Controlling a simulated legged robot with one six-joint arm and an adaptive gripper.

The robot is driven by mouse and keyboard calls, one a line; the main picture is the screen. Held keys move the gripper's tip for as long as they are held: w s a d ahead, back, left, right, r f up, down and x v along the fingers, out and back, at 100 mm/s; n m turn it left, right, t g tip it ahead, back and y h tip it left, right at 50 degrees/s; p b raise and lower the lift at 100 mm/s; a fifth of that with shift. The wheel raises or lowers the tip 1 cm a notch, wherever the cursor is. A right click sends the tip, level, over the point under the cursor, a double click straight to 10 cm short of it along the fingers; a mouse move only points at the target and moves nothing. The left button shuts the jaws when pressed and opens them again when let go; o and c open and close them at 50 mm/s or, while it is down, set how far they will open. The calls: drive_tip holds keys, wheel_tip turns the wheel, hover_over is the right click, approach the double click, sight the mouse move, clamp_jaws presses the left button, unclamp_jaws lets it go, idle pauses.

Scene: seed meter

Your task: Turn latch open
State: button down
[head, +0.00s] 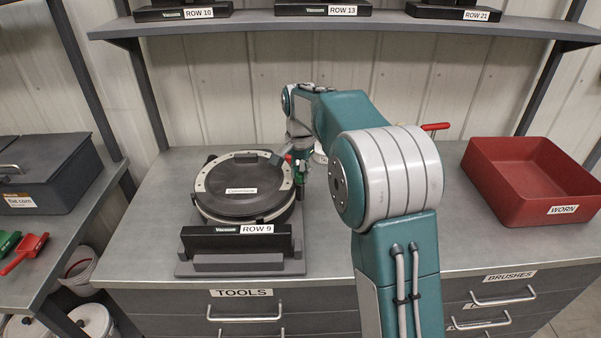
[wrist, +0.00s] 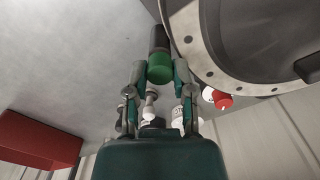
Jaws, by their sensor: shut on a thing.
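The seed meter (head: 240,185) is a round black housing with a pale, bolted ring, in a grey stand labelled ROW 9 on the bench. In the head view my gripper (head: 301,166) is small and partly hidden by the latch area and my arm.
A red bin labelled WORN (head: 533,180) stands on the right of the bench (head: 140,220). A small red and white part (wrist: 222,100) is by the meter's rim, right of my gripper. A shelf (head: 350,25) hangs above. The front-left bench is clear.

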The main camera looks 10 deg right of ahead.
sight(298, 174)
drive_tip(key=shift+a+f+m, duration=0.1)
drive_tip(key=shift+f+m, duration=0.1)
drive_tip(key=shift+m, duration=0.9)
drive_tip(key=shift+c, duration=2.3)
unclamp_jaws()
drive_tip(key=shift+a+r, duration=0.1)
wheel_tip(298, 174, up, 12)
